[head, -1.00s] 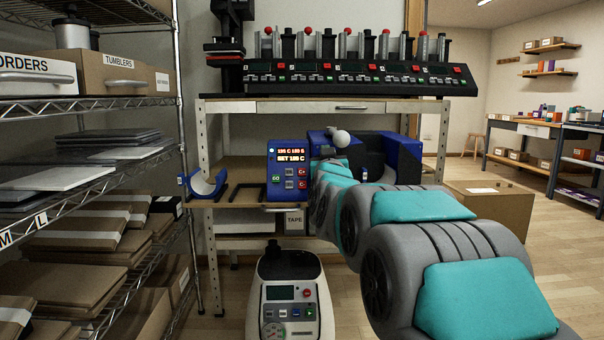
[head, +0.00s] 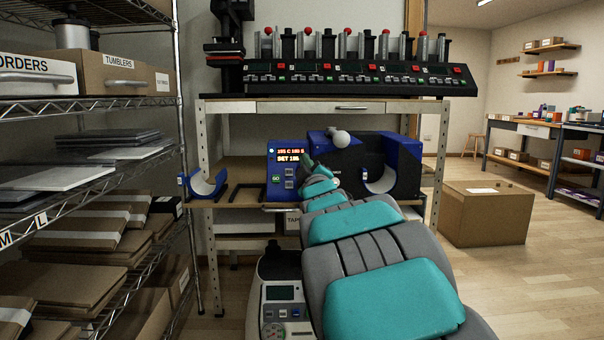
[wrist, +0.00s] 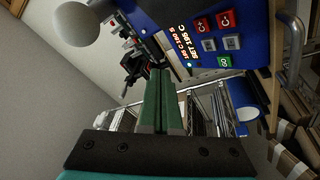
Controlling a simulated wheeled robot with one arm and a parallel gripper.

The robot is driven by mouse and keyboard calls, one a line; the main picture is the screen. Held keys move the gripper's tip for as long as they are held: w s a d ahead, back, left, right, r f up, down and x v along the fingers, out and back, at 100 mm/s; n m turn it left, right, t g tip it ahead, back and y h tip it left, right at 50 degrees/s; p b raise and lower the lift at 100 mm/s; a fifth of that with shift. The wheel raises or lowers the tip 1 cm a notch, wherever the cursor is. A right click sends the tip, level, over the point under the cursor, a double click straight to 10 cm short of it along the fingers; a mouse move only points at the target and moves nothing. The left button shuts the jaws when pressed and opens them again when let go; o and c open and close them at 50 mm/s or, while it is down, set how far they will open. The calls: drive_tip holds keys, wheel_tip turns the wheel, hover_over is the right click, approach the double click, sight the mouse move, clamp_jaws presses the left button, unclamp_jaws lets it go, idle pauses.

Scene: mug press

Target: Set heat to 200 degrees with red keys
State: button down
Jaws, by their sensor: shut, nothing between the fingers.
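The blue control panel (head: 272,197) of the mug press stands on the bench. In the wrist view its orange display (wrist: 185,47) seems to read 195 C, 180 S, with SET 195 C below. The red C+ key (wrist: 225,20) and red C- key (wrist: 199,26) show there, beside two grey keys (wrist: 209,45) and a green GO key (wrist: 224,61). My gripper (wrist: 160,73) is shut and empty, its green fingers apart from the keys in that picture. In the head view my gripper (head: 308,160) is at the panel's right edge and the red keys are hidden.
The blue and black press body (head: 345,155) with a white ball knob (head: 340,138) is right of the panel. A blue curved cradle (head: 207,185) lies at left. A long console (head: 360,78) stands on the shelf above. A white machine (head: 275,262) is below.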

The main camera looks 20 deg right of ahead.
drive_tip(key=w+d+f, duration=0.2)
drive_tip(key=w+f, duration=0.2)
drive_tip(key=w, duration=0.3)
drive_tip(key=shift+f, duration=0.2)
drive_tip(key=shift+w, duration=0.1)
idle(1.9)
drive_tip(key=shift+w+d+f, duration=0.1)
drive_tip(key=shift+w+f, duration=0.05)
drive_tip(key=shift+w, duration=0.05)
drive_tip(key=shift+w+d+f+b, duration=0.1)
drive_tip(key=shift+w+f+b, duration=0.15)
drive_tip(key=shift+w+b, duration=0.15)
idle(0.8)
drive_tip(key=shift+s, duration=0.1)
idle(0.4)
drive_tip(key=shift+s+a+r, duration=0.2)
drive_tip(key=shift+s+r, duration=0.25)
drive_tip(key=shift+s, duration=0.2)
